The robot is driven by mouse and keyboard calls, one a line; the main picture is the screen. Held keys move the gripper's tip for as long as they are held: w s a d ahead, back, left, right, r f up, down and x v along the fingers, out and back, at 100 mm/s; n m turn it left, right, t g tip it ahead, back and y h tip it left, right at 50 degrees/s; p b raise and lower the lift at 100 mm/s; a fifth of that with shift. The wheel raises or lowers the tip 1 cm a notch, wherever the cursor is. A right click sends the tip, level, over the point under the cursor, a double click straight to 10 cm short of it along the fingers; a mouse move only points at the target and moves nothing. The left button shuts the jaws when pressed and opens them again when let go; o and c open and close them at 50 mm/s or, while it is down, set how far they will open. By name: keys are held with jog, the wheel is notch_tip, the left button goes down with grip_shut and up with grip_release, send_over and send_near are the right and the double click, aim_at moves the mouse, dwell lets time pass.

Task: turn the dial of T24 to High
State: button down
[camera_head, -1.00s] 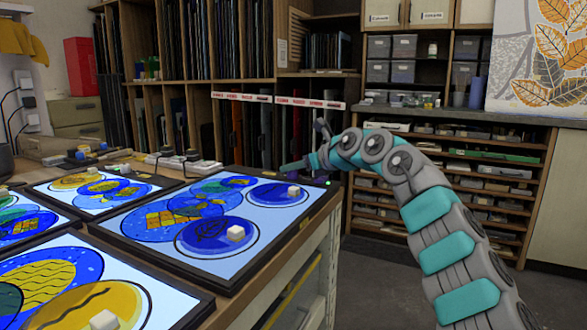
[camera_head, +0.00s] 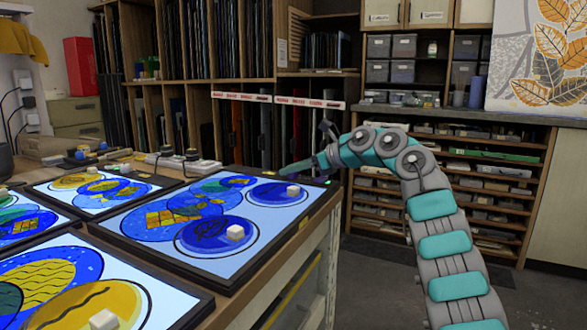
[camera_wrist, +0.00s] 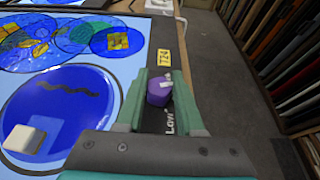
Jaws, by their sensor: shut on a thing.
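The dial of T24 is a purple knob (camera_wrist: 159,92) with a white pointer mark on top, seen in the wrist view on the dark frame edge of a light panel (camera_wrist: 100,70). The pointer lies toward the right of the picture. A yellow label T24 (camera_wrist: 164,56) is just beyond the knob, and the word Low (camera_wrist: 170,122) is printed on the near side. The word High is not visible. My gripper (camera_wrist: 159,88) is shut on the knob, one teal finger on each side. In the head view my gripper (camera_head: 300,166) is at the panel's far right corner.
Blue glass discs and small white blocks (camera_head: 235,233) lie on the lit panel (camera_head: 150,247). Other lit panels stand to the left and in front. Shelves (camera_head: 460,185) stand behind the arm. Open floor lies right of the table.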

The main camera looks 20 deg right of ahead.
jog(key=shift+w+a+f+n+g+y, duration=0.1)
jog(key=shift+a+f+n+g+y, duration=0.05)
jog(key=shift+a+n+g+y, duration=0.3)
jog(key=shift+d+n+y, duration=0.1)
jog(key=shift+n+y, duration=0.15)
jog(key=shift+n, duration=0.1)
jog(key=shift+r+n+g+y, duration=0.3)
jog(key=shift+r+n+g, duration=0.1)
jog(key=shift+r, duration=0.15)
jog(key=shift+d+f+g, duration=0.1)
jog(key=shift+f+g, duration=0.15)
jog(key=shift+f, duration=0.05)
jog(key=shift+f+n, duration=0.3)
jog(key=shift+f, duration=0.15)
jog(key=shift+d+f, duration=0.1)
jog(key=c, duration=0.5)
grip_release()
jog(key=shift+c, duration=0.2)
jog(key=shift+y, duration=0.3)
